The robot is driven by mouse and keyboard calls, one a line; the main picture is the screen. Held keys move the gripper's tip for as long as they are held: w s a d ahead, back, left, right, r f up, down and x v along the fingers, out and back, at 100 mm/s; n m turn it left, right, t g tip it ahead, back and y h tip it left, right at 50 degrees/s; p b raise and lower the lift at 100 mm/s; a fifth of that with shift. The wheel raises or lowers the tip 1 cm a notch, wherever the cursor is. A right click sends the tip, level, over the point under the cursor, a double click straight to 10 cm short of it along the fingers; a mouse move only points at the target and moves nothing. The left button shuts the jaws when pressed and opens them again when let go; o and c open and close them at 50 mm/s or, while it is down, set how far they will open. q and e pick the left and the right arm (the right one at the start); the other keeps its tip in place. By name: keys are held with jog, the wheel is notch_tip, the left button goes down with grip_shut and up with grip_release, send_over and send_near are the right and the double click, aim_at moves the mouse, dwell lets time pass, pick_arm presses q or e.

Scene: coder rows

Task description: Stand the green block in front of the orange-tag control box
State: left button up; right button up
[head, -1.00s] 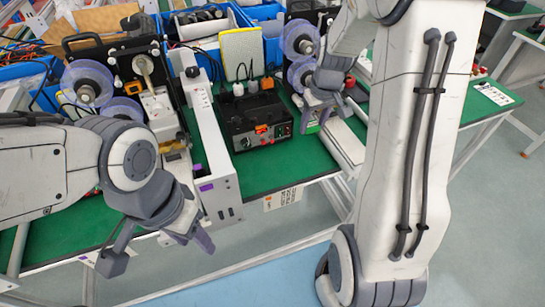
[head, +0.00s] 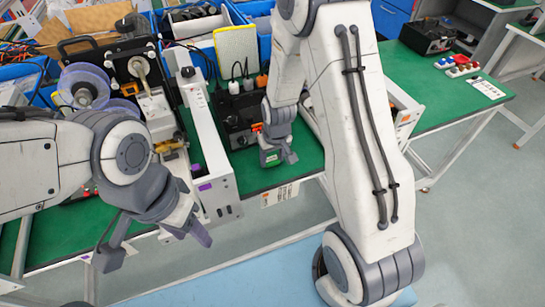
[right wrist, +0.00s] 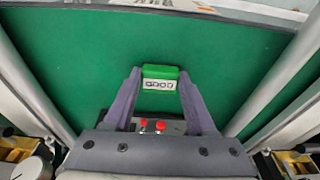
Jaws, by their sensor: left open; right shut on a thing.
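The green block (head: 270,157) has a white label and is between the fingers of my right gripper (head: 280,156). The right wrist view shows the block (right wrist: 160,74) at the fingertips, over the green table top. I cannot tell whether it touches the table. Red buttons of a box (right wrist: 152,126) show below the block in the right wrist view. My left gripper (head: 190,228) is open and empty, near the table's front edge.
A long white rail (head: 208,140) stands left of the control box, another (head: 403,108) to the right. Reel equipment (head: 85,88) is at the left. Another black box (head: 428,36) and red parts (head: 455,66) are at the far right.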

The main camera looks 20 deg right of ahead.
jog(key=shift+f, duration=0.2)
jog(key=o, duration=1.3)
jog(key=shift+o, duration=0.2)
jog(key=shift+r, duration=0.3)
notch_tip(320, 180, up, 12)
jog(key=s, duration=0.2)
jog(key=shift+f, duration=0.2)
